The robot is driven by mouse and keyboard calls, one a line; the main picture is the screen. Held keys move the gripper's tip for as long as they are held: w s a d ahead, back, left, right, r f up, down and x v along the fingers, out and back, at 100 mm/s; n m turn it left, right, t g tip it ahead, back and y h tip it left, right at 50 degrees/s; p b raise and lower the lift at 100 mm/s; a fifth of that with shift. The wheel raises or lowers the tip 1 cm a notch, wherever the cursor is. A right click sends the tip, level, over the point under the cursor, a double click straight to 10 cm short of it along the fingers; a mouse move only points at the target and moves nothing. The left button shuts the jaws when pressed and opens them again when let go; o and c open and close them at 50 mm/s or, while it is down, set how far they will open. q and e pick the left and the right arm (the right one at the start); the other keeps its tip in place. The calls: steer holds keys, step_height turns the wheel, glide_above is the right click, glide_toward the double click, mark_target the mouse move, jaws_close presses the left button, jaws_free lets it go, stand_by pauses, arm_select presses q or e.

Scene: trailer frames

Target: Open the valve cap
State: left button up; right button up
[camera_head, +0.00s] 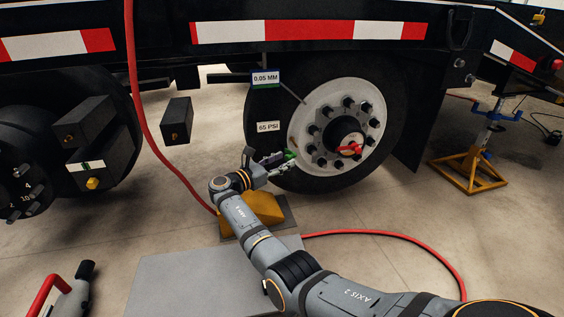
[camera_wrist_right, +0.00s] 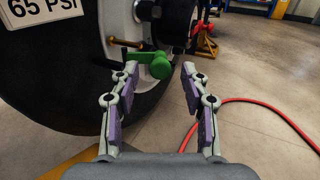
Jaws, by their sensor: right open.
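The valve cap (camera_wrist_right: 158,66) is green, with a rounded end and a bar reaching left. It sits low on the wheel (camera_head: 340,120), by the rim, and also shows as a small green patch in the head view (camera_head: 290,154). My right gripper (camera_wrist_right: 160,70) is open in the right wrist view. The cap lies between and just beyond its fingertips, closer to the left finger; I cannot tell whether they touch. The gripper also shows in the head view (camera_head: 274,160), at the tire's lower left. My left gripper is not in view.
A yellow wheel chock (camera_head: 262,208) stands under my right arm. A red hose (camera_head: 400,240) lies on the floor at right. A blue and yellow stand (camera_head: 475,165) is farther right. Labels reading 0.05 MM (camera_head: 265,79) and 65 PSI (camera_head: 268,126) show by the tire.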

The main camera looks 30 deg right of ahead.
steer(key=v, duration=0.7)
steer(key=shift+a, duration=0.1)
